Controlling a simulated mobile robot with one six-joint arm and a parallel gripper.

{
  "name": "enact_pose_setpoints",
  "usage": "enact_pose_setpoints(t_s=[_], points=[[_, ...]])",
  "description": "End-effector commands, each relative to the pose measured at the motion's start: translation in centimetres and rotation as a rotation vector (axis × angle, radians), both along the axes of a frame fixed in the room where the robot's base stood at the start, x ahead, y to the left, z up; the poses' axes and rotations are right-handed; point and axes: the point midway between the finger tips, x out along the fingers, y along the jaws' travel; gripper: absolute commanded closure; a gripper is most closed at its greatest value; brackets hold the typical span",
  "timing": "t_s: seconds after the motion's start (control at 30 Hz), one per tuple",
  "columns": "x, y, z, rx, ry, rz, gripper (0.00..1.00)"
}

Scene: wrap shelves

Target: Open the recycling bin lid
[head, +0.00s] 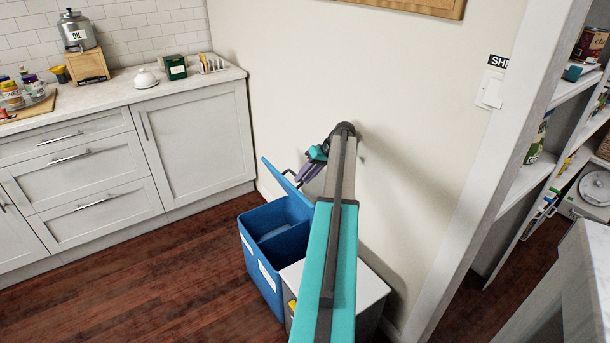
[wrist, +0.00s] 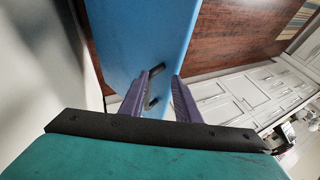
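The blue recycling bin (head: 262,270) stands on the floor against the wall in the head view, and its interior shows. Its blue lid (head: 284,182) is raised and tilted up at the wall side. The lid's flat face (wrist: 140,30) fills the middle of the wrist view, with a dark handle (wrist: 156,71) on it. My gripper (head: 308,172) is beside the raised lid, on the wall side. In the wrist view its two purple fingers (wrist: 161,80) are apart, with the handle showing in the gap between them. No clear grip on the handle shows.
A grey-white bin (head: 368,288) stands right of the blue bin, partly behind my arm. The wall (head: 330,60) is close behind the gripper. White cabinets (head: 200,150) stand left, with clear wooden floor (head: 170,270) in front. A pantry doorway is at right.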

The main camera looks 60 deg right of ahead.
Motion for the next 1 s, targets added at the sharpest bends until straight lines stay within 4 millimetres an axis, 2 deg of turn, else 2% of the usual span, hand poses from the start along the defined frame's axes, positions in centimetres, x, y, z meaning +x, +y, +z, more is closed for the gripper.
enact_pose_setpoints(t_s=[1.0], points=[[-5.6, 7.7, 0.9, -0.001, 0.000, -0.002, 0.70]])
